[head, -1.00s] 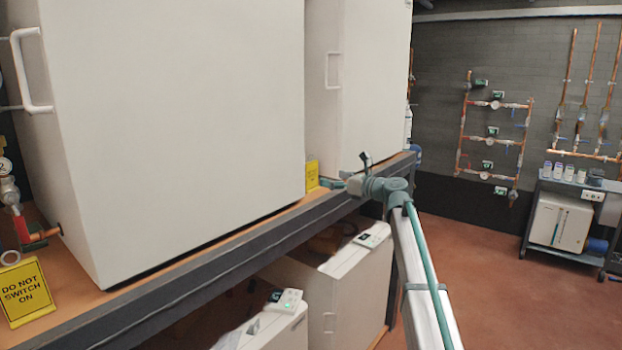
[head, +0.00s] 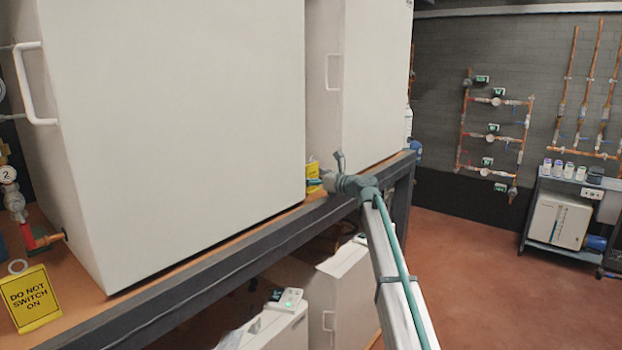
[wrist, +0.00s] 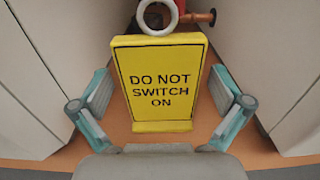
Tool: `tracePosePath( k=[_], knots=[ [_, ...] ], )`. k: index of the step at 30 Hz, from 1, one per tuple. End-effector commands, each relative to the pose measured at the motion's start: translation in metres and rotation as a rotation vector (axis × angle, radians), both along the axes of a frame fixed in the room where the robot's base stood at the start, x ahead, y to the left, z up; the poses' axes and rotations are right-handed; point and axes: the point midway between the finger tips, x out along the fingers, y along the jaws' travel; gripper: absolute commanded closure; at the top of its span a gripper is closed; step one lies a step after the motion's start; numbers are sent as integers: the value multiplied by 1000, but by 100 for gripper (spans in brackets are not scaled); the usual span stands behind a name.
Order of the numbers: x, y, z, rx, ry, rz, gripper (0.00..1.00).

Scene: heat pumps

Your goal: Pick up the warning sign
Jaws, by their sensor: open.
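A yellow warning sign (wrist: 160,85) with black "DO NOT SWITCH ON" lettering stands upright in the wrist view, on the orange shelf top. A white ring is at its top edge. My gripper (wrist: 160,92) is open, with one finger on each side of the sign and visible gaps between. In the head view, my gripper (head: 320,184) is at a yellow sign (head: 312,170) in the gap between two white cabinets, and partly covers it. A second yellow warning sign (head: 31,297) with the same words stands at the left end of the shelf.
Large white cabinets (head: 180,130) flank the gap closely, and their walls rise on both sides of my gripper. A dark beam (head: 230,252) edges the shelf. Red and copper pipe fittings (wrist: 200,17) are behind the sign. The floor (head: 470,260) at right is open.

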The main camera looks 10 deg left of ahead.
Motion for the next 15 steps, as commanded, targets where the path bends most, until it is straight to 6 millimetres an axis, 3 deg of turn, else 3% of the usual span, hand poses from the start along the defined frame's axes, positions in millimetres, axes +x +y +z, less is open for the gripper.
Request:
tracePosePath(
  k=[3, 13, 15],
  knots=[
    [0, -1, 0, 0, 0, 0, 3],
    [0, -1, 0, 0, 0, -1, 58],
    [0, -1, 0, 0, 0, -1, 63]
  ],
)
